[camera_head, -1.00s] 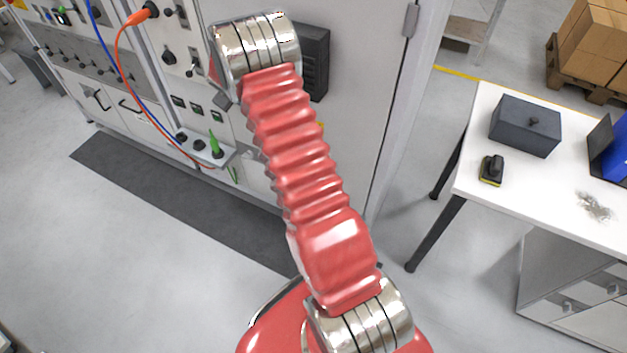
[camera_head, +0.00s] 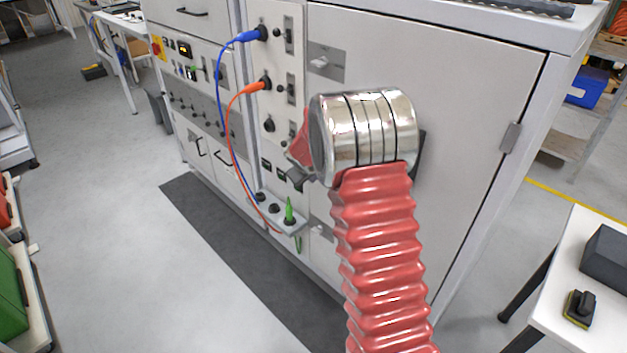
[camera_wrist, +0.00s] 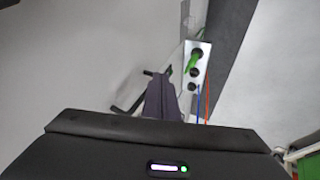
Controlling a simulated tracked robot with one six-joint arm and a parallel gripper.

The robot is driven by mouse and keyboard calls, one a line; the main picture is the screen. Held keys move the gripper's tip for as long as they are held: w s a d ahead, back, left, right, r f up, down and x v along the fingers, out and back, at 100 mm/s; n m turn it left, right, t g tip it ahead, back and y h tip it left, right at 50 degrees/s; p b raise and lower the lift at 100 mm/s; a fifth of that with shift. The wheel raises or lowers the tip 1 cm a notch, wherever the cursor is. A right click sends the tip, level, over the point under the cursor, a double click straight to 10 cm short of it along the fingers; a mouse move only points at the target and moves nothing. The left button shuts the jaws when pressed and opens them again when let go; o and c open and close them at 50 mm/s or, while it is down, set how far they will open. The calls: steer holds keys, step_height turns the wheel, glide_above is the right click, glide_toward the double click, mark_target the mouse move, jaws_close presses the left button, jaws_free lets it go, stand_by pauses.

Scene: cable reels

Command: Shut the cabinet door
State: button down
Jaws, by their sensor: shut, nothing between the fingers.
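The cabinet door (camera_head: 455,95) is the large pale grey panel on the right of the cabinet, with a hinge (camera_head: 511,136) on its right side. It looks flush or nearly so; my arm hides part of it, and I cannot tell whether a small gap is left. Its latch plate (camera_head: 325,63) shows near the upper left edge. My gripper is mostly hidden behind my silver wrist joint; a dark tip (camera_head: 298,179) shows near the door's left edge. In the wrist view my gripper (camera_wrist: 162,88) is shut and empty in front of the pale panel; contact is unclear.
A socket shelf (camera_head: 270,222) with a green plug (camera_head: 290,210) juts out left of the door. Blue (camera_head: 222,75) and orange (camera_head: 232,130) cables hang from the panel. A white table (camera_head: 585,240) stands at right.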

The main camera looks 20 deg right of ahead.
steer(key=shift+v, duration=1.3)
steer(key=shift+f, duration=0.1)
steer(key=s+a+m+g, duration=0.1)
steer(key=s+a+g, duration=0.15)
steer(key=s, duration=1.05)
steer(key=s+a+r+y, duration=0.1)
steer(key=s+a+r, duration=0.4)
steer(key=s, duration=0.4)
steer(key=s+a+r+m+t+y, duration=0.1)
steer(key=s+a+r, duration=0.4)
steer(key=s+r, duration=0.2)
steer(key=s+a+r+t+y, duration=0.1)
steer(key=s+a+r, duration=0.4)
steer(key=s, duration=0.6)
steer(key=shift+s+a+r+m+y, duration=0.3)
steer(key=shift+a+r+y, duration=0.1)
steer(key=shift+r+y, duration=0.1)
